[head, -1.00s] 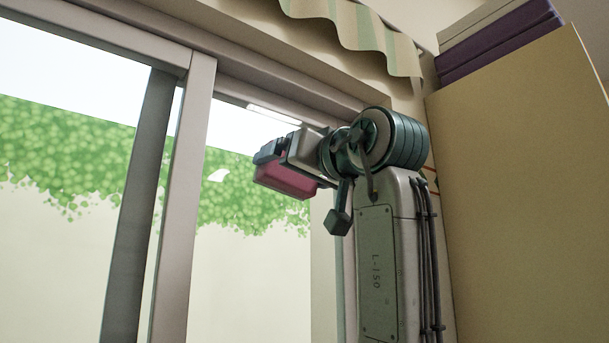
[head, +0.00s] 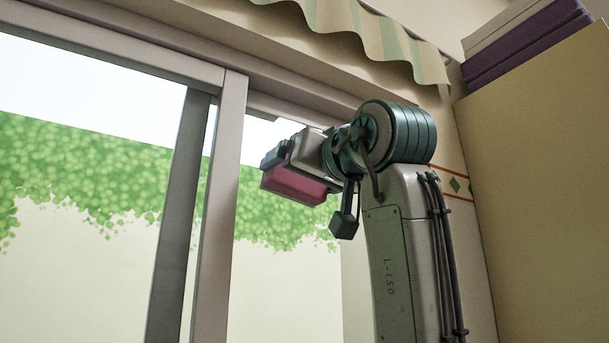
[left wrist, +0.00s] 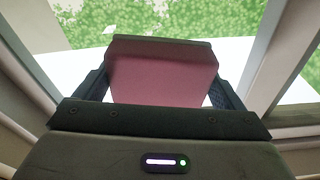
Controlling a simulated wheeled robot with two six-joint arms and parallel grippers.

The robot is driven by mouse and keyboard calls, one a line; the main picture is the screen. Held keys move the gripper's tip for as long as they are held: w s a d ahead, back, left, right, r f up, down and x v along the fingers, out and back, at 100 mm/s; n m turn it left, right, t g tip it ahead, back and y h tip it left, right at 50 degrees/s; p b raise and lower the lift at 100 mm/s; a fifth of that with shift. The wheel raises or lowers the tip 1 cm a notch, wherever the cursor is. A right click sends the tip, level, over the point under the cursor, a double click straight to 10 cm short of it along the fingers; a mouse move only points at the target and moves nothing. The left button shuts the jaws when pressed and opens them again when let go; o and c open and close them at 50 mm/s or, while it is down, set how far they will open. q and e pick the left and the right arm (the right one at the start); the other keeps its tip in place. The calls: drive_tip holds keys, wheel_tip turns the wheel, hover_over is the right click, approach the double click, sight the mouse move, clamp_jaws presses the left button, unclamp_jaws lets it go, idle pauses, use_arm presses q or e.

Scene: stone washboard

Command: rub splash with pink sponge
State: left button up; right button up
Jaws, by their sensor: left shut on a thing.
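The pink sponge (head: 294,187) is in the jaws of my left gripper (head: 277,163), raised in front of the sliding glass window. In the left wrist view the sponge (left wrist: 162,75) fills the space between the two dark fingers, which are shut on it. I cannot tell whether the sponge touches the glass. No splash shows clearly on the glass in the head view. A small pale patch (left wrist: 109,29) shows just above the sponge in the left wrist view; I cannot tell if it is the splash. My right gripper is not in view.
A grey window frame upright (head: 218,200) stands left of the gripper. A striped, wavy valance (head: 370,35) hangs above. A tall beige panel (head: 540,190) stands at the right, with purple boxes (head: 530,45) above it. Glass lies open to the left.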

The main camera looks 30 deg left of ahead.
use_arm(q)
drive_tip(key=b+v, duration=0.3)
drive_tip(key=v, duration=0.1)
drive_tip(key=b+v, duration=0.1)
drive_tip(key=b, duration=0.1)
drive_tip(key=shift+s+d+r+b, duration=0.15)
drive_tip(key=shift+d+r+b, duration=0.2)
drive_tip(key=shift+d, duration=0.1)
drive_tip(key=b+v, duration=0.3)
drive_tip(key=b, duration=0.1)
drive_tip(key=shift+r, duration=0.2)
idle(0.6)
